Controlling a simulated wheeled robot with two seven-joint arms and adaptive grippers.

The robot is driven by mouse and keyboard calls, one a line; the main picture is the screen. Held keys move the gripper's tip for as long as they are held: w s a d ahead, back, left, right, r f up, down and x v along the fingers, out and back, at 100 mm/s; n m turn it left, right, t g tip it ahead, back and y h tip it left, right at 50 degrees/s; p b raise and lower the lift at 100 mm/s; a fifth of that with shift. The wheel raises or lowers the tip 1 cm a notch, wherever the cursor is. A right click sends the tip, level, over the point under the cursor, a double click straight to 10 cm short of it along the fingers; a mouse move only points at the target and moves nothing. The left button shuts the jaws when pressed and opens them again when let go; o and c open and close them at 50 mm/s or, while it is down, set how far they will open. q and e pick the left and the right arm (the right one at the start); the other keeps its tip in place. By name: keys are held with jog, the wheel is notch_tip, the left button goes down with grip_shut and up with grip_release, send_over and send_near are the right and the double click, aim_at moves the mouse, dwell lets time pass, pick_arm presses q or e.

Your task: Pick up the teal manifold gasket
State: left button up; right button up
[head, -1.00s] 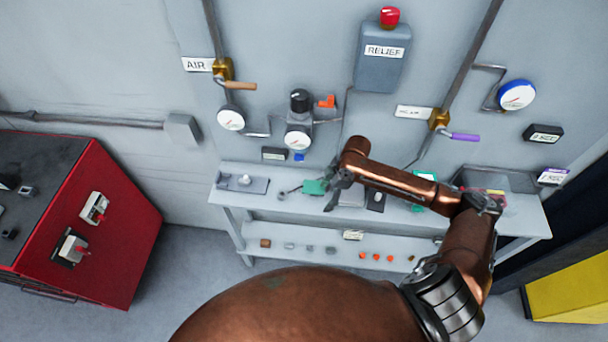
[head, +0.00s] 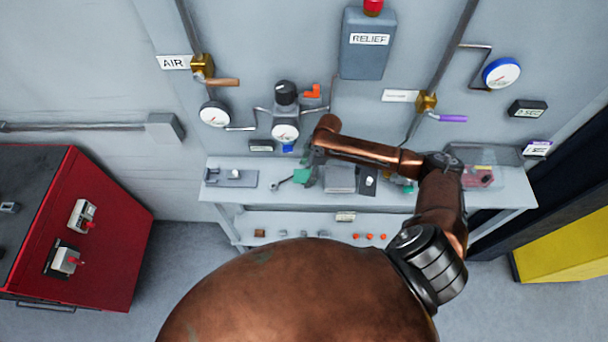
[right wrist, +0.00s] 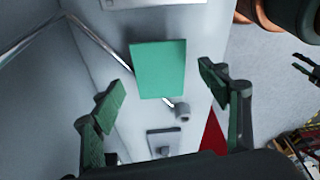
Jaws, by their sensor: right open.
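The teal manifold gasket (head: 302,176) lies on the wall bench top, left of its middle, partly hidden by my right gripper in the head view. In the right wrist view the gasket (right wrist: 158,68) is a flat teal square, fully visible. My right gripper (head: 312,172) is over the gasket's right side in the head view. In the right wrist view the gripper (right wrist: 160,98) is open, with its green-padded fingers apart on either side of the gasket's line. The gasket looks free, and I see no finger touching it. My left gripper does not show clearly.
A metal rod-like tool (head: 279,184) lies just left of the gasket, with a grey plate fixture (head: 230,178) further left. A grey block (head: 341,180) and dark plate (head: 368,181) stand to the right. Wall gauges and pipes rise behind. A red cabinet (head: 105,240) stands left.

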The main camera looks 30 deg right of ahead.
jog(key=shift+s, duration=0.15)
jog(key=shift+f, duration=0.1)
jog(key=c, duration=1.1)
jog(key=shift+c, duration=0.3)
